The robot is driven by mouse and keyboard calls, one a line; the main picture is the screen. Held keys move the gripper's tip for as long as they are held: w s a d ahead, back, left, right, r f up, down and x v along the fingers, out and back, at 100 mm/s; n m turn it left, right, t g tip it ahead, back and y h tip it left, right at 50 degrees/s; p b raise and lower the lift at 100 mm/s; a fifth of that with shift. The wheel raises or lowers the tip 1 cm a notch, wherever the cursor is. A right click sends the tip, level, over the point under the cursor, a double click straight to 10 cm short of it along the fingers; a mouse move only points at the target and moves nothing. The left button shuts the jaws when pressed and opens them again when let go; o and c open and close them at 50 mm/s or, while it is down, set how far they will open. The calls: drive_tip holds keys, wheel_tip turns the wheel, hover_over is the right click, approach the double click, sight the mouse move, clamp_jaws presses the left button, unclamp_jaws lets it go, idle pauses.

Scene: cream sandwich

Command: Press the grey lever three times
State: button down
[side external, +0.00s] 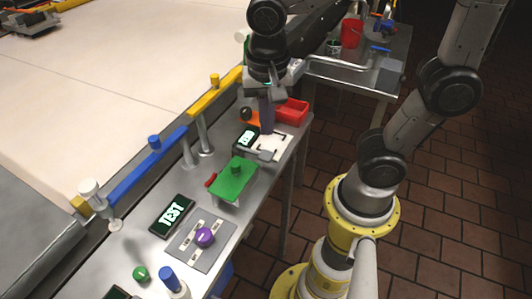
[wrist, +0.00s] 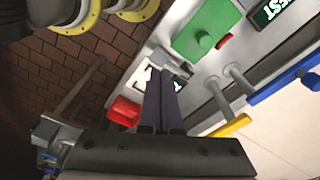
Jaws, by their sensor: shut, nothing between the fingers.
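A white plate (side external: 283,141) with dark markings lies near the far end of the steel bench. A small grey part (side external: 262,154), which looks like the grey lever, sits at its near edge. In the wrist view it appears as a grey piece (wrist: 160,56) just beyond my fingertips. My gripper (side external: 267,130) points down over the plate, its two dark fingers together and empty. In the wrist view the closed fingers (wrist: 160,72) cover part of the plate. I cannot tell whether the fingertips touch the lever.
A green block (side external: 232,180) and a red bin (side external: 292,110) stand close on either side. A small display (side external: 247,138) is beside the plate. Yellow (side external: 216,95) and blue (side external: 142,171) handles line the bench's back edge. A purple knob (side external: 204,237) is nearer the camera.

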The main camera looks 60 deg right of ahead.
sight(266, 157)
drive_tip(key=shift+w+d+f, duration=0.1)
drive_tip(key=shift+d+f, duration=0.05)
drive_tip(key=shift+f, duration=1.6)
drive_tip(key=shift+w+d+f, duration=0.1)
drive_tip(key=shift+d+f, duration=0.05)
drive_tip(key=shift+f, duration=1.6)
drive_tip(key=shift+f, duration=1.6)
drive_tip(key=shift+s+a+r, duration=0.3)
drive_tip(key=shift+s+a, duration=0.15)
drive_tip(key=shift+a, duration=0.2)
drive_tip(key=shift+s+a+r, duration=0.25)
drive_tip(key=shift+s+a, duration=0.15)
drive_tip(key=shift+a, duration=0.25)
wheel_tip(266, 157, up, 14)
drive_tip(key=a, duration=0.1)
drive_tip(key=shift+s, duration=0.35)
drive_tip(key=shift+f, duration=0.15)
